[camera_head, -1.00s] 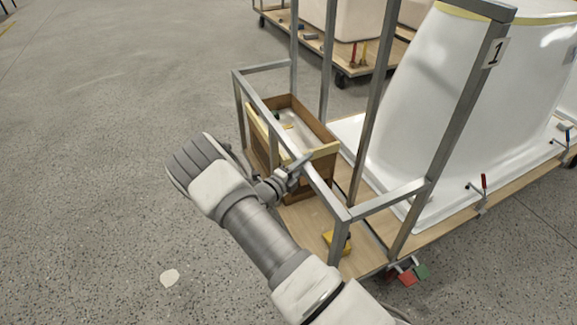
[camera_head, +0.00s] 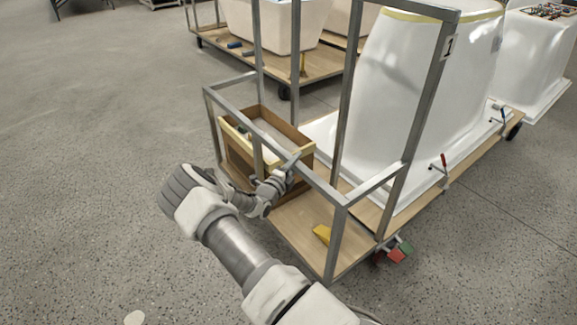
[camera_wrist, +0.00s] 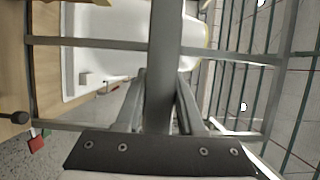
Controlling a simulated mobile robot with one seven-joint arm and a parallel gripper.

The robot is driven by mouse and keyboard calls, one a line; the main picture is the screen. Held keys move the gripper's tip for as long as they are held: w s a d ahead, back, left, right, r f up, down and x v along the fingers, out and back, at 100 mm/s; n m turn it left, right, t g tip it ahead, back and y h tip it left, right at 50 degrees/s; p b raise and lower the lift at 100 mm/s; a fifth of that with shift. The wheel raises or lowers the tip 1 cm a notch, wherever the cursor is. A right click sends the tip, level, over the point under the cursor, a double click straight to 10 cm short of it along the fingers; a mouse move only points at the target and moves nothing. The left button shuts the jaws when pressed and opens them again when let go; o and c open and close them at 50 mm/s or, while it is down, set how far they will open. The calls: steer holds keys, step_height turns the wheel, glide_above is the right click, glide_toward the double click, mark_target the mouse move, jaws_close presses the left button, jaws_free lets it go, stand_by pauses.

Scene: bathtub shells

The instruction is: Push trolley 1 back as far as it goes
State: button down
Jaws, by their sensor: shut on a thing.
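Trolley 1 (camera_head: 362,192) has a grey metal frame, a wooden deck and a label "1" on an upright. A large white tub shell stands upright on it. My gripper (camera_head: 291,164) is shut on the top rail at the trolley's near end. In the wrist view the rail (camera_wrist: 164,60) runs between the two fingers of my gripper (camera_wrist: 160,105). The wheels under the near end are mostly hidden; red and green pedals (camera_head: 396,255) show below the deck.
Another trolley (camera_head: 325,63) with tubs stands behind to the left. A further white shell (camera_head: 530,55) is beyond trolley 1. Open concrete floor lies to the left.

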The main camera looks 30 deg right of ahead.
steer(key=shift+s+d+f, duration=0.1)
steer(key=shift+s+d, duration=0.1)
steer(key=shift+d, duration=0.45)
steer(key=c, duration=0.5)
jaws_free()
steer(key=shift+w+a, duration=0.1)
steer(key=shift+a, duration=0.05)
steer(key=shift+s+a, duration=0.2)
steer(key=shift+a, duration=0.35)
steer(key=p+v, duration=0.4)
steer(key=v, duration=1.2)
steer(key=shift+s, duration=0.15)
